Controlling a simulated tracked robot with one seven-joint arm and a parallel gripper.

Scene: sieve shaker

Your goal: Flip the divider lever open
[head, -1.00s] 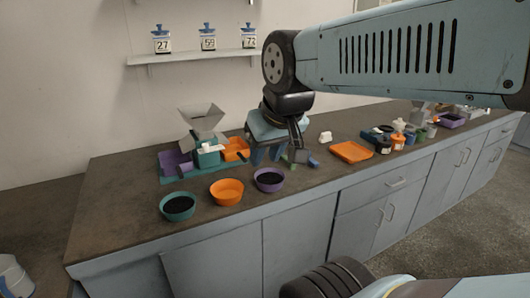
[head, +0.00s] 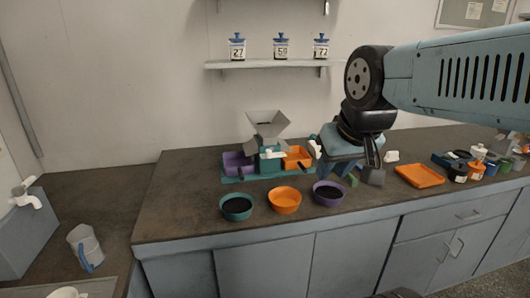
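The sieve shaker has a grey funnel hopper (head: 268,130) above a teal body (head: 268,165). A small white lever-like piece (head: 274,154) shows on the front of the body; I take it for the divider lever, but its exact setting is too small to tell. A purple tray (head: 237,163) is on the left of the body and an orange tray (head: 298,156) on the right. My gripper (head: 338,168) is to the right of the shaker, pointing down, apart from the lever.
Teal (head: 237,207), orange (head: 284,200) and purple (head: 328,194) bowls stand along the counter's front. An orange tray (head: 419,176) and several small containers are farther right. Jars (head: 281,47) stand on a wall shelf. The counter left of the shaker is clear.

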